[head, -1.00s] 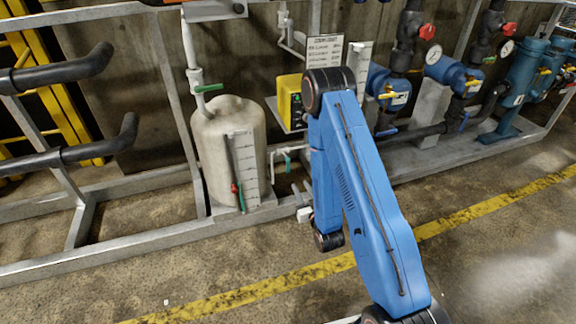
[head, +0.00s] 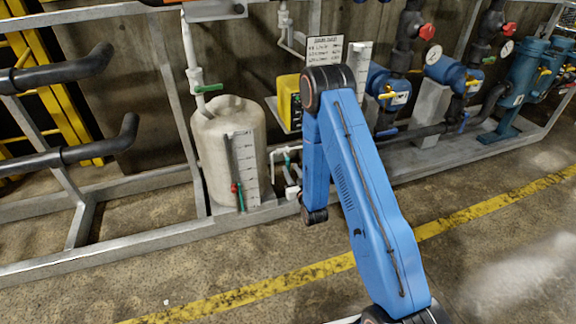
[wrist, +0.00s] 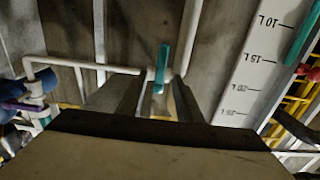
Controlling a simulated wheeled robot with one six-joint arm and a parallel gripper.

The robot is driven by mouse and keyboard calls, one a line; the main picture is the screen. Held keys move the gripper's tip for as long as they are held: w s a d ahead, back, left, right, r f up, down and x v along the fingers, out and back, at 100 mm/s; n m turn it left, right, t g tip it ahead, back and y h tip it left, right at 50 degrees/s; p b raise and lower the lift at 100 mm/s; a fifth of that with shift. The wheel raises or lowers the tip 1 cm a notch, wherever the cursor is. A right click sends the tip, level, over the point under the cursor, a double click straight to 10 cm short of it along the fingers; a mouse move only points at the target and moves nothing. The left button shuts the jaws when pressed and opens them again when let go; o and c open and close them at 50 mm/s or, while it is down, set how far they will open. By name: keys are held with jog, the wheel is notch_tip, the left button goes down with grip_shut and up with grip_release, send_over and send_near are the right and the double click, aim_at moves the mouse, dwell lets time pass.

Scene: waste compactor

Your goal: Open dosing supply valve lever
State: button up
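A teal lever (wrist: 162,68) on a white pipe stands in line with the gap between my gripper's fingers in the wrist view. The same low lever (head: 287,160) shows small, right of the tank, in the head view. My gripper (wrist: 157,98) is open, with a finger on either side of the lever's lower end; I cannot tell whether either touches it. In the head view my gripper is mostly hidden at the end of the blue arm, low beside the white pipes. No label on the lever is readable.
A beige tank (head: 212,150) with a scale strip stands left of the arm. A green handle (head: 208,88) sits on its top pipe. A yellow box (head: 289,101) hangs behind. The skid's grey frame rail (head: 130,240) runs along the floor. The floor in front is clear.

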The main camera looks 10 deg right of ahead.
aim_at(288, 165)
jog(key=shift+w+a, duration=0.15)
jog(key=shift+w, duration=1.05)
jog(key=shift+w+a, duration=0.1)
jog(key=shift+w, duration=1.05)
grip_shut()
